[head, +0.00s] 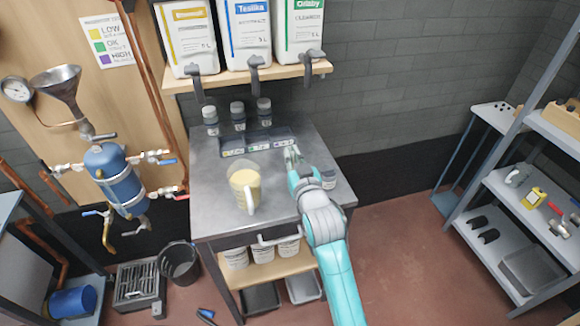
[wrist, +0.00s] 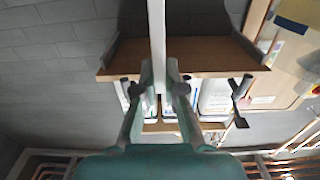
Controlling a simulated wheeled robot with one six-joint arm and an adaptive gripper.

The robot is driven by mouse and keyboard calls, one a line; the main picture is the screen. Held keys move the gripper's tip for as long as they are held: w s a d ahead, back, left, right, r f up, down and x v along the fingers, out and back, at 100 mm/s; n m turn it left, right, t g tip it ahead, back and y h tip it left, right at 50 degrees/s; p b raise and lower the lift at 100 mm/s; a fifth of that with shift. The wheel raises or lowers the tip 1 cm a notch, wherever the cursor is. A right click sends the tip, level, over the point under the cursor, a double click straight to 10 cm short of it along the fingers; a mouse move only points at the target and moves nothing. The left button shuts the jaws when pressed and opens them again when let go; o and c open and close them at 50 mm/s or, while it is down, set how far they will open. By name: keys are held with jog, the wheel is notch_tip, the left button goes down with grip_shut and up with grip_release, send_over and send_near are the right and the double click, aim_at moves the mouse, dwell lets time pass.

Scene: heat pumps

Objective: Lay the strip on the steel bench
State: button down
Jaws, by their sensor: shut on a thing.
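My gripper (head: 293,156) is over the right rear part of the steel bench (head: 215,195). In the wrist view my gripper (wrist: 164,82) is shut on a thin pale strip (wrist: 157,35), which stretches away from the fingertips. The strip is too small to make out clearly in the head view. Its height above the bench cannot be told. A clear jug (head: 245,187) with yellowish liquid stands on the bench, left of my gripper. A dark tray with coloured labels (head: 250,145) lies at the back of the bench, just left of the gripper.
Several small dark-capped bottles (head: 238,116) stand at the bench's back. A wooden shelf (head: 283,73) above holds large canisters (head: 247,35) with taps hanging below its edge. The bench's left front is clear.

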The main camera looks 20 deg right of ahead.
jog(key=shift+f, duration=1.95)
jog(key=shift+f, duration=0.15)
jog(key=c, duration=1.3)
grip_release()
jog(key=shift+o, duration=0.2)
jog(key=s, duration=1.2)
jog(key=shift+r, duration=0.2)
jog(key=shift+s, duration=0.1)
